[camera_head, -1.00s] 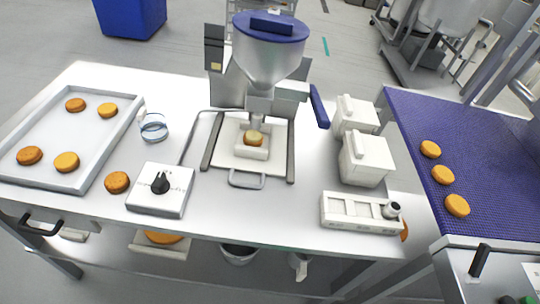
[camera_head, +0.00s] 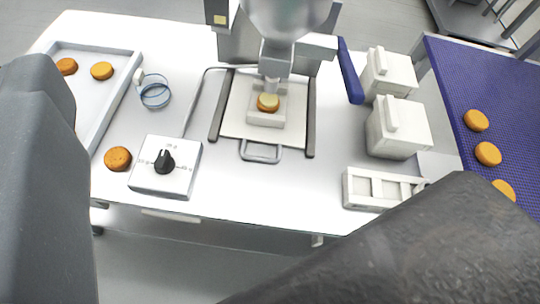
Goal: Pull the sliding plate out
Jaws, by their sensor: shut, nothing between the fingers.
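The sliding plate (camera_head: 238,112) is a pale, flat plate between two dark rails, under the nozzle of the filling machine (camera_head: 285,55). A metal loop handle (camera_head: 262,158) sticks out at its near edge. A pale holder (camera_head: 266,122) on the plate carries one round bun (camera_head: 268,102), directly below the nozzle. Large dark shapes at the left edge and lower right, apparently parts of my own arm, hide some of the table. My gripper's fingertips do not show, and nothing is seen touching the handle.
A control box with a black knob (camera_head: 165,160) and a loose round (camera_head: 118,158) lie left of the plate. A tray (camera_head: 118,98) stands farther left. White containers (camera_head: 398,125) and a slotted block (camera_head: 372,188) stand right. A blue conveyor (camera_head: 500,100) carries rounds. Bare table lies before the handle.

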